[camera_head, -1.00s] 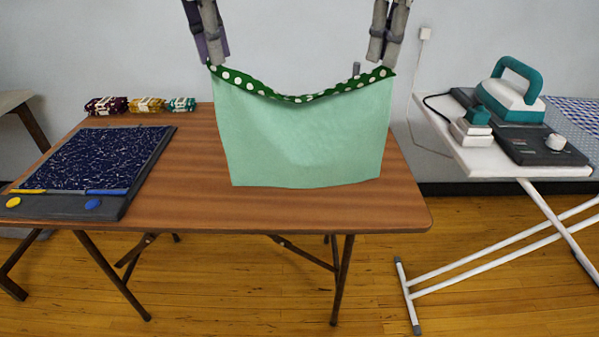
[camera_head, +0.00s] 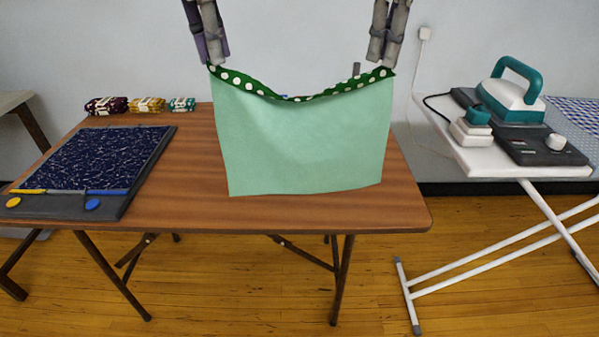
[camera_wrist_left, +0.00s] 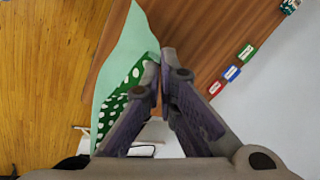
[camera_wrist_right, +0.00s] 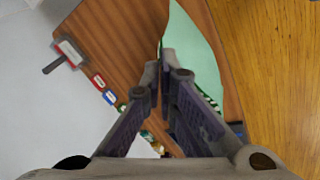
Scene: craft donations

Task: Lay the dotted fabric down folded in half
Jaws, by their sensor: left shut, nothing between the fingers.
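The dotted fabric (camera_head: 310,140) hangs over the brown table in the head view, its plain pale green face toward me. A dark green strip with white dots shows along its sagging top edge. My left gripper (camera_head: 214,64) is shut at the upper left corner; the left wrist view also shows dotted cloth (camera_wrist_left: 125,95) beside its fingertips. My right gripper (camera_head: 384,66) is shut on the upper right corner, and pale green cloth (camera_wrist_right: 190,55) shows beside it in the right wrist view. I cannot tell whether the lower edge touches the table.
On the brown table (camera_head: 190,190), a dark cutting board (camera_head: 95,155) lies left of the fabric and several folded cloth bundles (camera_head: 146,105) lie at the back left. An ironing board (camera_head: 475,160) with a teal iron (camera_head: 515,88) stands right. Small coloured items (camera_wrist_left: 232,72) lie behind the fabric.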

